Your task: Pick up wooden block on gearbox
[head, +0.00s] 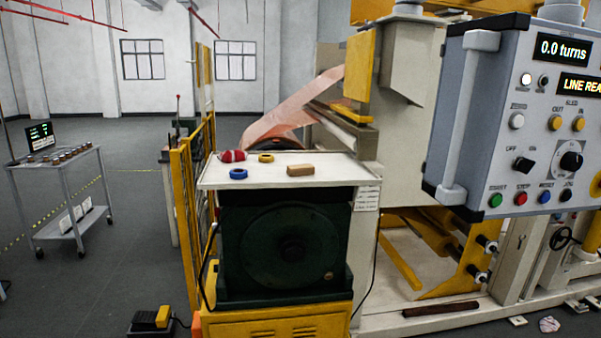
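The wooden block (300,170) is a small light-brown piece. It lies flat on the pale top plate (332,178) of the dark green gearbox (285,245), right of the middle of the plate. A blue ring (238,174), a yellow ring (266,158) and a red-and-white roll (233,156) share the plate to its left. The block stands apart from them. My gripper is not visible in this view.
A control panel (510,120) juts out at the right. A yellow guard fence (185,190) stands left of the gearbox. A wheeled cart (70,165) is at the far left. A foot pedal (152,319) lies on the floor. Grey floor at left is mostly open.

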